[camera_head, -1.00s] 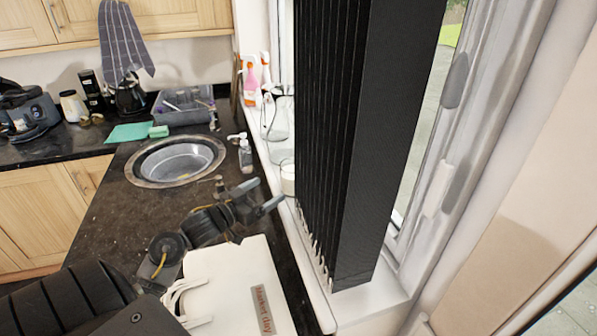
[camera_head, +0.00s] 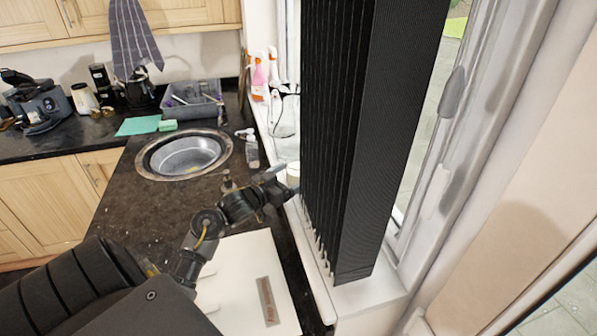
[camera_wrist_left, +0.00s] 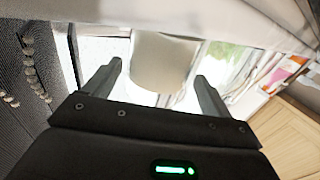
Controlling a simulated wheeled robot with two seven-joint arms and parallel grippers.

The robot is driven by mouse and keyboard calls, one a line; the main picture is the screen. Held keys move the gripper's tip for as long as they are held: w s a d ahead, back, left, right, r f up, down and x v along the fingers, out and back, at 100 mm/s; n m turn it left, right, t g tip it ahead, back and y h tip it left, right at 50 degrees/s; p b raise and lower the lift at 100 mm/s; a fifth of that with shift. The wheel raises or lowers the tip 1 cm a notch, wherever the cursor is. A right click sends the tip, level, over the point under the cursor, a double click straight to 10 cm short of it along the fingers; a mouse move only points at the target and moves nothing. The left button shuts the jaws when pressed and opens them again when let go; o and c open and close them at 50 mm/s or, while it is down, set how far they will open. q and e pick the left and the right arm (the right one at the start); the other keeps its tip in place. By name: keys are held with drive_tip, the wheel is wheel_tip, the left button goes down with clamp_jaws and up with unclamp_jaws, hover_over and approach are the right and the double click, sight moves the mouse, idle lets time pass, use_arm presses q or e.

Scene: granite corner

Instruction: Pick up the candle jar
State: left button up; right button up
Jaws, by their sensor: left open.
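The candle jar (camera_head: 293,171) is a small cream-white cylinder on the windowsill, beside the black blind. It is partly hidden by my left gripper (camera_head: 283,182) and the blind in the head view. In the left wrist view the candle jar (camera_wrist_left: 163,62) shows between my two open fingers, with a gap visible on each side. The fingers are around the near part of it or just short of it; I cannot tell which. My right gripper is not in view.
The black vertical blind (camera_head: 360,140) hangs just right of the jar. A soap bottle (camera_head: 252,150) stands left of it by the round sink (camera_head: 184,154). Spray bottles (camera_head: 258,75) stand farther back. A white box-like object (camera_head: 245,280) lies below my left arm.

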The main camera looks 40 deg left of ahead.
use_arm(q)
drive_tip(key=w, duration=0.2)
drive_tip(key=shift+w+d+r+p, duration=0.1)
drive_tip(key=shift+w+d+p, duration=0.1)
drive_tip(key=shift+w+p, duration=0.15)
drive_tip(key=shift+w+d, duration=0.1)
drive_tip(key=shift+w, duration=0.3)
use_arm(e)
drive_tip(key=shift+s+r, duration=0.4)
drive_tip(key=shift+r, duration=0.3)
use_arm(q)
drive_tip(key=shift+s, duration=0.1)
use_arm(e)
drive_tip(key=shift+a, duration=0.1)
use_arm(q)
drive_tip(key=shift+c, duration=1.3)
drive_tip(key=c, duration=0.7)
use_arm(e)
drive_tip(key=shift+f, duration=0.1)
